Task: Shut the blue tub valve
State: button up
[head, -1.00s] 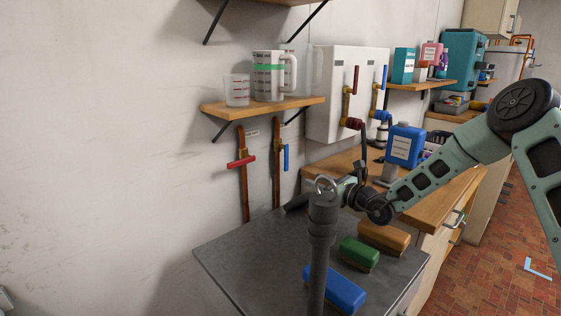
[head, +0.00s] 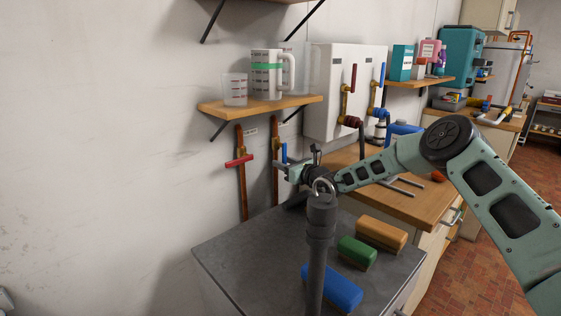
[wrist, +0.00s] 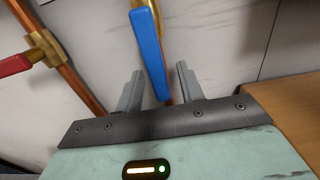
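The blue valve handle (head: 284,153) is on the right-hand copper pipe (head: 275,187) on the wall under the shelf. It points roughly along the pipe. In the wrist view the blue handle (wrist: 149,55) hangs from a brass body, its lower end between my two fingers. My gripper (head: 287,170) is open at the handle, with a finger on either side (wrist: 160,78). I cannot tell whether either finger touches it. The red valve handle (head: 239,161) on the left-hand pipe lies crosswise to its pipe; it also shows in the wrist view (wrist: 14,65).
A wooden shelf (head: 262,107) with measuring jugs is above the valves. A white wall box (head: 328,80) with another red and blue lever is to the right. Below is a grey tub lid (head: 235,255) with several coloured blocks, and a dark upright post (head: 318,240) in front.

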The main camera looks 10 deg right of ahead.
jog(key=shift+x, duration=1.1)
grip_shut()
